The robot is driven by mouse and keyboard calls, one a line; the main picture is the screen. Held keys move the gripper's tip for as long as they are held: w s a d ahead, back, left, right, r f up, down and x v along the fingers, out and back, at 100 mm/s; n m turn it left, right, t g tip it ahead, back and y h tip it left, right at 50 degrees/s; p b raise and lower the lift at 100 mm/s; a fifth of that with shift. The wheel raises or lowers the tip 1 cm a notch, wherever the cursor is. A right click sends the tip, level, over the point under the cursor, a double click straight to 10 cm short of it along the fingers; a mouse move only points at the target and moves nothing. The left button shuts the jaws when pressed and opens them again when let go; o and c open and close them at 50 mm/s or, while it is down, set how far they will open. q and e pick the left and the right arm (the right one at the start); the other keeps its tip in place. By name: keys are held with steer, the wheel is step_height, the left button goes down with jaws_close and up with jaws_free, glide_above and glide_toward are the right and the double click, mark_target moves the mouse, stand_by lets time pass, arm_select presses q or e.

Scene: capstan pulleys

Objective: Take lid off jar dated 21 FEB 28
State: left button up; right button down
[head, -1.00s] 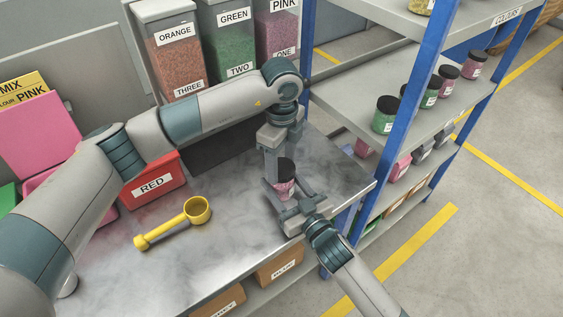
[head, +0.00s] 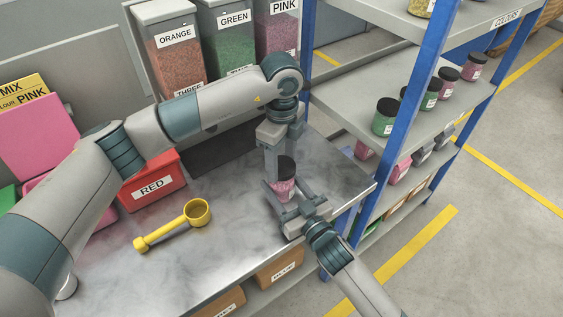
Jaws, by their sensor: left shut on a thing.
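A small jar (head: 283,189) with pink contents and a black lid (head: 286,165) stands upright over the right end of the metal bench. Its label is too small to read a date. My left gripper (head: 277,166) comes down from above and is shut on the black lid, which sits at the top of the jar. My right gripper (head: 284,187) reaches in from the front right. Its fingers lie on either side of the jar body. I cannot tell whether they press on it.
A yellow scoop (head: 172,227) and a red bin (head: 152,187) are on the bench (head: 218,258). Tubs of orange, green and pink granules stand behind. A blue-posted shelf (head: 350,100) on the right holds several black-lidded jars (head: 385,117). Bench space left of the jar is clear.

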mark_target(282, 165)
arm_select(q)
steer(key=shift+r, duration=0.4)
steer(key=shift+r, duration=1.95)
arm_select(e)
steer(key=c, duration=0.6)
jaws_free()
steer(key=shift+s, duration=0.1)
arm_select(q)
steer(key=shift+f, duration=0.15)
arm_select(e)
steer(key=shift+s+d+f, duration=0.1)
steer(key=shift+s+d, duration=0.2)
steer(key=shift+s, duration=0.1)
arm_select(q)
steer(key=shift+f+b, duration=0.9)
steer(key=shift+b, duration=0.1)
arm_select(e)
steer(key=v, duration=1.1)
